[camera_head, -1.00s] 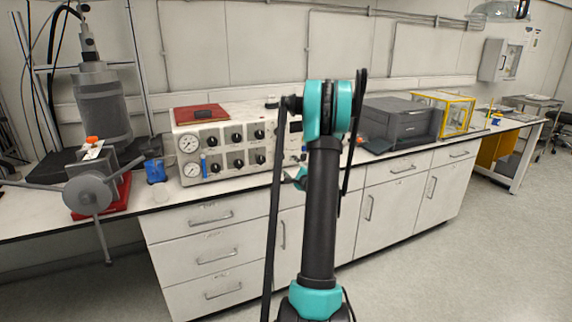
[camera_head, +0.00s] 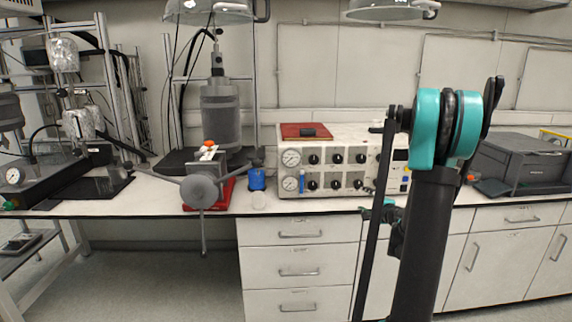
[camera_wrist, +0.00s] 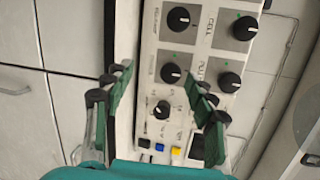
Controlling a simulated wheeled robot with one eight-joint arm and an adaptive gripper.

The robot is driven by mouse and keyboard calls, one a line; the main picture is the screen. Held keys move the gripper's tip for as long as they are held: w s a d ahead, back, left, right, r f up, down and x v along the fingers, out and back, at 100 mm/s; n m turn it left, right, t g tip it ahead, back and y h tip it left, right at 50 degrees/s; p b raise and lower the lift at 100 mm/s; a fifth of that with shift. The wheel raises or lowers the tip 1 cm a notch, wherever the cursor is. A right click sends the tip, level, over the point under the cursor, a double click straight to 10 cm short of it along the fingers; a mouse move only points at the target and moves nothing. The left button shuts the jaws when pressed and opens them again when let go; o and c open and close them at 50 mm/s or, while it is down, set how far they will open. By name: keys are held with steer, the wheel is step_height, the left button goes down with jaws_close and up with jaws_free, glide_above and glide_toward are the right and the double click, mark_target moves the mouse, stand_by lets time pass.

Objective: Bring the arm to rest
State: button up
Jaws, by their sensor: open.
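My arm stands upright at the right of the head view, with a teal elbow joint at its top and black links. My gripper (camera_head: 380,211) shows small and partly hidden behind the arm, in front of the bench's front edge. In the wrist view my gripper (camera_wrist: 158,92) has its two dark green fingers spread wide apart with nothing between them. Beyond the fingers is the white control box (camera_wrist: 185,75) with black knobs, seen sideways.
The bench (camera_head: 350,207) runs across the view. Floor (camera_head: 165,280) is open beneath the bench's left part.

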steer(key=s+a+f+n+g+y, duration=0.1)
steer(key=s+a+f+n+g, duration=0.15)
steer(key=s+a+n, duration=0.4)
steer(key=s+a+f+n+g, duration=0.2)
steer(key=s+a+n+g, duration=0.15)
steer(key=s+a, duration=0.5)
steer(key=s+f+n+g+h, duration=0.2)
steer(key=s+f+n, duration=0.1)
steer(key=s, duration=0.7)
steer(key=s+d+f+n+g+h, duration=0.1)
steer(key=s+f+n+g+h, duration=0.1)
steer(key=s, duration=0.9)
steer(key=shift+f+n+g+h, duration=0.3)
steer(key=shift+f+n+g, duration=0.3)
steer(key=shift+f+n, duration=0.3)
steer(key=shift+d, duration=0.1)
